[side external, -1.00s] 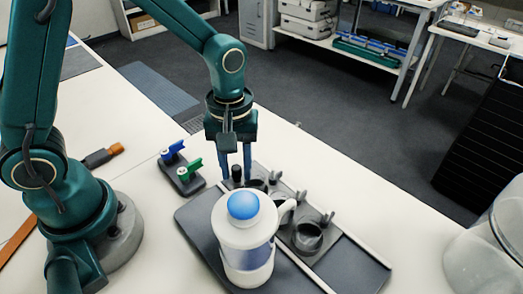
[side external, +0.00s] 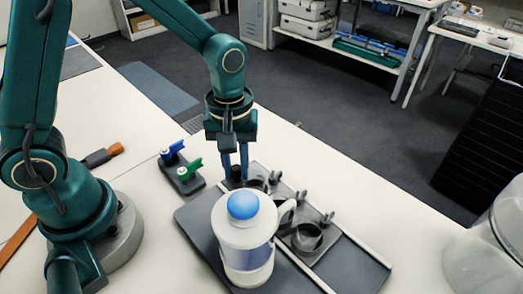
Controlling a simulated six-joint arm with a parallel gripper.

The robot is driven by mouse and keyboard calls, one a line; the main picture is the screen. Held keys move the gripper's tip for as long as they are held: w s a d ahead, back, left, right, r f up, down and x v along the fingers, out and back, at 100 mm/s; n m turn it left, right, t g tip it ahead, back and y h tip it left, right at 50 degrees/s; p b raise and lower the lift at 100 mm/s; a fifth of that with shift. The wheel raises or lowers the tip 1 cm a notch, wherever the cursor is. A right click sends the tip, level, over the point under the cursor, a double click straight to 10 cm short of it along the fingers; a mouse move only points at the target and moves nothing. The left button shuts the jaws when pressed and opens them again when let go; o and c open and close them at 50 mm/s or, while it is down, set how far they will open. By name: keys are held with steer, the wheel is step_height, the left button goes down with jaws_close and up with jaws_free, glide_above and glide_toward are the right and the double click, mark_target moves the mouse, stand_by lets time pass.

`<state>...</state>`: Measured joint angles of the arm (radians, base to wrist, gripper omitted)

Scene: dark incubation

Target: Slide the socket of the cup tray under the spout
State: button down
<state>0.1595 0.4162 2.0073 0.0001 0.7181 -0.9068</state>
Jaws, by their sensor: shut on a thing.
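The dark grey cup tray (side external: 325,248) lies between pale rails, with round sockets and small upright pegs along it. One socket (side external: 307,237) is near the middle, and another lies farther back, partly hidden. A black knob (side external: 236,173) stands at the tray's far left end. My gripper (side external: 236,168) points down and is shut on this knob. A white jug-like dispenser (side external: 246,256) with a blue round top and a handle stands in front of the tray and hides part of it. I cannot make out its spout.
A small dark stand (side external: 183,178) with a blue and a green lever is left of my gripper. A screwdriver-like tool (side external: 102,155) lies farther left. A large clear container (side external: 490,250) stands at the right. White table is bare behind the tray.

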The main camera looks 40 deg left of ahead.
steer(key=shift+a, duration=0.1)
stand_by(0.7)
steer(key=shift+w+a, duration=0.15)
steer(key=shift+a, duration=1.85)
steer(key=c, duration=1)
jaws_free()
steer(key=shift+r, duration=2.6)
